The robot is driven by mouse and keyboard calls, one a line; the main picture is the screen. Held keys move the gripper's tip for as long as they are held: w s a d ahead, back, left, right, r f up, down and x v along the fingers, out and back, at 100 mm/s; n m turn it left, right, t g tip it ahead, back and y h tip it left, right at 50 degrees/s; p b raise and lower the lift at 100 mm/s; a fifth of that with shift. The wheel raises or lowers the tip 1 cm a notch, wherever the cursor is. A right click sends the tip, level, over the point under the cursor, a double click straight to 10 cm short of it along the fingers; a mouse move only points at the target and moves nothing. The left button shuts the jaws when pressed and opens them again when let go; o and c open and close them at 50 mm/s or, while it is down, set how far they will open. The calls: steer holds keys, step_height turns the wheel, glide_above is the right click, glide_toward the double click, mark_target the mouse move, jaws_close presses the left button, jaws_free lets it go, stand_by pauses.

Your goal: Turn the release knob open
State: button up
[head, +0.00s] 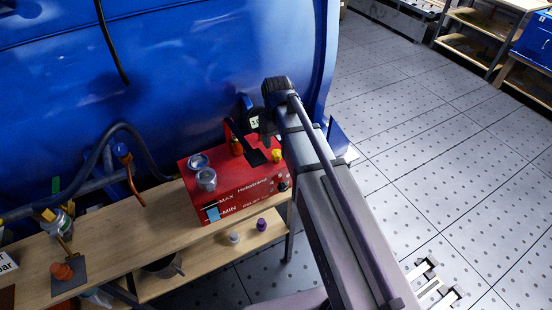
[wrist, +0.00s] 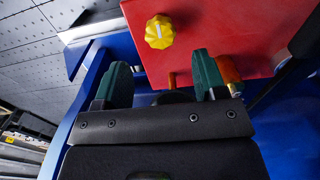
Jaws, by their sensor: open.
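A yellow scalloped knob (wrist: 159,32) with a pale mark sits on the red box (wrist: 205,38) in the wrist view. The knob also shows in the head view (head: 276,155) at the right end of the box top, close beside my arm. My gripper (wrist: 161,66) is open, with its two green fingers apart and nothing between their tips. In the wrist view the knob lies just beyond the fingertips, roughly in line with the gap. An orange-brass fitting (wrist: 230,70) is close beside the right finger; I cannot tell if they touch.
The red box (head: 240,194) stands on a wooden bench (head: 130,235) against a large blue tank (head: 180,70). An orange knob (head: 62,271) on a dark plate is at lower left. Open tiled floor lies right.

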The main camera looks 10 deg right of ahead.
mark_target(277, 153)
step_height(277, 153, down, 6)
steer(key=b, duration=0.4)
steer(key=shift+f, duration=0.15)
steer(key=shift+c, duration=0.3)
steer(key=c, duration=0.9)
steer(key=shift+o, duration=0.2)
